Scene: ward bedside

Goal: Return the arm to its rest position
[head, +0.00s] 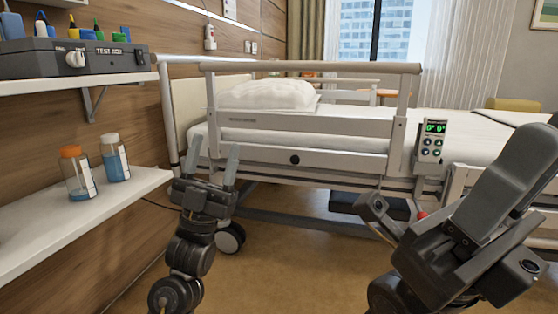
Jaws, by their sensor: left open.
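My left gripper (212,158) is raised in front of the near side of the bed. Its two grey fingers point up and stand apart, with nothing between them. My left arm rises to it from the bottom of the head view. Dark links of my right arm fill the lower right, but I cannot make out its gripper fingers there.
A shelf (95,212) at left carries an orange-capped bottle (76,172) and a white-capped bottle (115,158). A test box (85,58) sits on the upper shelf. The bed rail (300,155) with its control panel (431,140) lies behind my grippers. Open floor shows below.

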